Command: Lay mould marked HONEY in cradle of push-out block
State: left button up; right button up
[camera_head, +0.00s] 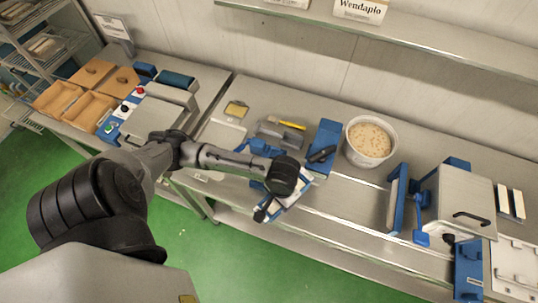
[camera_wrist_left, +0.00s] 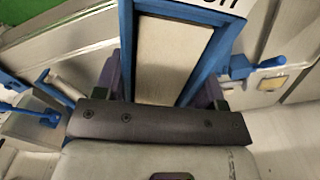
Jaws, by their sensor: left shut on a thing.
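My left gripper (camera_head: 290,190) hangs over the middle of the steel bench, mostly hidden under its own black wrist. It is shut on a blue-framed mould, whose white and blue edge (camera_head: 297,203) shows tilted below the wrist. In the left wrist view the mould (camera_wrist_left: 172,60) stands between the two fingers of the gripper (camera_wrist_left: 165,85), with a beige inside and blue side rails. A white label (camera_wrist_left: 222,5) at its far end is cut off, so I cannot read the marking. Blue parts (camera_head: 262,148) lie beside the wrist; I cannot tell which is the push-out block's cradle. My right gripper is not in view.
A white tub of nougat (camera_head: 370,141) stands behind, right of a blue block (camera_head: 325,136). A steel machine (camera_head: 462,200) with blue parts stands at the right. A control box (camera_head: 150,115) and wooden boxes (camera_head: 88,110) are at the left. Bare bench lies right of the wrist.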

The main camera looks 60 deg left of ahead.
pick_arm(q)
jog(key=w+a+f+n, duration=0.3)
jog(key=a+f, duration=0.3)
jog(key=a, duration=0.5)
jog(key=w+a+f+n, duration=0.3)
jog(key=a+f, duration=0.3)
jog(key=a, duration=0.4)
jog(key=shift+m, duration=0.4)
jog(key=f+b, duration=0.4)
jog(key=w+f+b, duration=0.1)
jog(key=f+b, duration=0.1)
jog(key=b, duration=0.1)
jog(key=shift+w+a, duration=0.1)
jog(key=shift+a, duration=0.3)
jog(key=shift+f+b, duration=0.3)
jog(key=shift+f, duration=1.25)
jog(key=shift+p, duration=0.5)
jog(key=shift+p, duration=0.3)
jog(key=shift+f, duration=0.25)
jog(key=shift+f+p, duration=0.3)
jog(key=shift+p, duration=0.05)
